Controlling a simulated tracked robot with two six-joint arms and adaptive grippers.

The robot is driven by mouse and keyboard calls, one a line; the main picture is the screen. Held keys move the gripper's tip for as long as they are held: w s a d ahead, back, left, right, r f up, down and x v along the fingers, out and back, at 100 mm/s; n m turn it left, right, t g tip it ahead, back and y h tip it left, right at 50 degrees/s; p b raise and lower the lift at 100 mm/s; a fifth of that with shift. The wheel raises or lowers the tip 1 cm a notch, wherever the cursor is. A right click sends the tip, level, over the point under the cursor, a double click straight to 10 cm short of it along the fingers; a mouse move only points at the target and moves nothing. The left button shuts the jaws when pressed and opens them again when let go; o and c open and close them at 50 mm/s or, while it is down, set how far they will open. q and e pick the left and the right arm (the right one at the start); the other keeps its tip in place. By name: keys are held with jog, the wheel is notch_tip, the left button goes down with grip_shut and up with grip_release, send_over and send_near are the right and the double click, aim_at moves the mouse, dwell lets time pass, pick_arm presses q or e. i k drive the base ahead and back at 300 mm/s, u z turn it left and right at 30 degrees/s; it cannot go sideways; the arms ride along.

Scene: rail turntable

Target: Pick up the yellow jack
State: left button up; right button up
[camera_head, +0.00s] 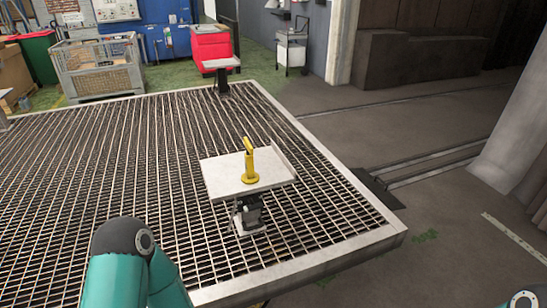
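The yellow jack (250,164) stands upright on a small white tray (223,177), with a round foot and a slanted top. The tray rests on a dark stand (249,213) on the grated platform. A teal arm of mine with a dark joint rises at the lower left, well short of the jack. A small piece of teal shows at the lower right corner. Neither gripper is in view, and nothing touches the jack.
The metal grating (100,170) has a raised pale rim and ends to the right above a dark floor with rails (430,165). Another small stand (222,75) is at the far edge.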

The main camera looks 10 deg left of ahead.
aim_at(251, 177)
jog(key=u, duration=0.35)
jog(key=i, duration=1.15)
jog(key=u, duration=0.95)
jog(key=i, duration=0.25)
jog(key=u, duration=0.2)
jog(key=k, duration=0.9)
jog(key=u, duration=0.2)
jog(key=i, duration=0.9)
jog(key=z, duration=0.1)
